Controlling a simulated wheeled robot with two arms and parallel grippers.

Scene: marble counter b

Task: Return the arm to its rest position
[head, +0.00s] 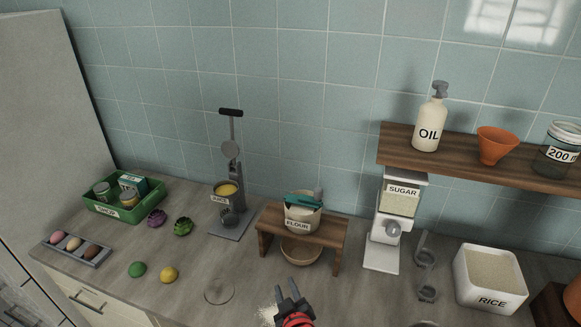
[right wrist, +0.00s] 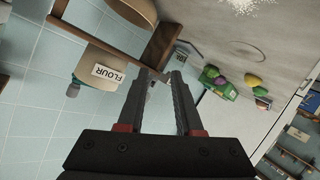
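My right gripper (head: 288,294) shows at the bottom centre of the head view, in front of the small wooden stand. In the right wrist view its two fingers (right wrist: 163,76) are apart with nothing held between them. My left gripper is not in view.
The wooden stand (head: 332,236) bears a flour container (head: 301,222), with a bowl (head: 300,251) beneath. White powder (head: 267,314) lies on the counter beside my right gripper, near a clear disc (head: 219,292). A sugar dispenser (head: 391,225) and rice bin (head: 490,279) stand right, under a shelf (head: 460,160).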

